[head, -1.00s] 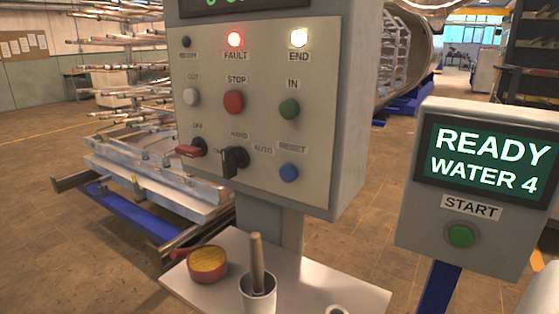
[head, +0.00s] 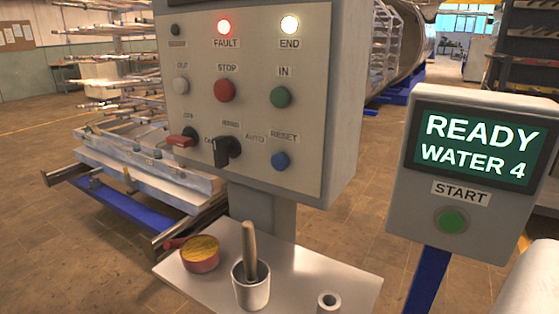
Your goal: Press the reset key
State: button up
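The reset key is a round blue button (head: 280,160) at the lower right of the grey control panel (head: 330,110) in the head view. A label reading RESET sits just above it. The panel's FAULT lamp (head: 224,27) glows red and its END lamp (head: 289,25) glows white. A black rotary switch (head: 226,151) stands to the left of the blue button. My gripper is not in the head view, and nothing covers the blue button.
A small shelf (head: 325,286) below the panel holds a red pan (head: 200,254), a white cup with a wooden-handled tool (head: 251,286) and a small ring-shaped part (head: 328,304). A second box (head: 405,215) with a READY WATER 4 screen and green START button (head: 451,220) stands at right.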

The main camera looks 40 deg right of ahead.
aim_at(281, 162)
jog(key=k, duration=0.65)
jog(key=z, duration=2.2)
jog(key=k+j, duration=0.1)
jog(key=j, duration=0.2)
jog(key=k+j, duration=0.1)
jog(key=j, duration=0.25)
jog(key=k+j, duration=0.1)
jog(key=j, duration=0.2)
